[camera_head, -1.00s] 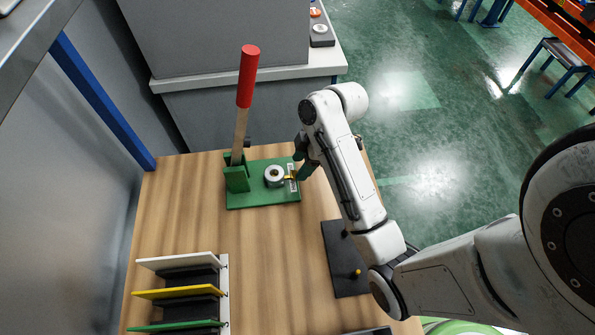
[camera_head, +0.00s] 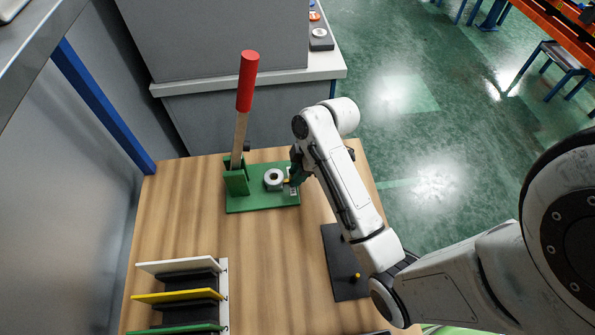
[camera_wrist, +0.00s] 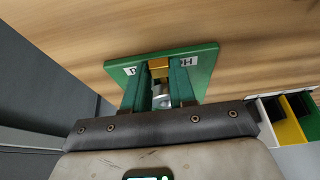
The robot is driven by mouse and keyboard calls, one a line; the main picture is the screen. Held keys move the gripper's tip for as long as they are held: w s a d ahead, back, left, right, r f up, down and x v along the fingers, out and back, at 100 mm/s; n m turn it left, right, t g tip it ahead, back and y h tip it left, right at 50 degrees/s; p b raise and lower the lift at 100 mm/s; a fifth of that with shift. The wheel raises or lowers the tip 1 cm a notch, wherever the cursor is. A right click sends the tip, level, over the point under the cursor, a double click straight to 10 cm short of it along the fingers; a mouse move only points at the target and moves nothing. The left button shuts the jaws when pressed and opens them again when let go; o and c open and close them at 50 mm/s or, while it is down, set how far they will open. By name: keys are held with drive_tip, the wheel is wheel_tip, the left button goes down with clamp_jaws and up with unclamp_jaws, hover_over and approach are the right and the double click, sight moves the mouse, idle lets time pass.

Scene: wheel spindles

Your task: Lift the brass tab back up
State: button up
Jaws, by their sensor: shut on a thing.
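The brass tab (camera_wrist: 159,66) shows in the wrist view between the tips of my gripper (camera_wrist: 159,72), whose green fingers are shut on it from both sides. In the head view the tab (camera_head: 287,181) is a small yellowish spot right of the silver round spindle (camera_head: 273,179), mostly hidden by my gripper (camera_head: 295,172). The spindle stands on a green base plate (camera_head: 262,202). A white label with dark letters lies beside the tab, partly covered by the fingers. I cannot tell the tab's exact tilt.
A tall lever with a red grip (camera_head: 247,82) stands upright at the plate's left in a green bracket (camera_head: 236,178). A rack of white, yellow and green panels (camera_head: 180,294) is at the front left. A black plate (camera_head: 340,258) lies right. The table's middle (camera_head: 268,255) is clear.

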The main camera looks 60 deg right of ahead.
clamp_jaws()
drive_tip(key=shift+r+p, duration=0.7)
drive_tip(key=shift+p, duration=0.4)
drive_tip(key=shift+f, duration=0.1)
drive_tip(key=o, duration=0.7)
unclamp_jaws()
drive_tip(key=shift+o, duration=0.2)
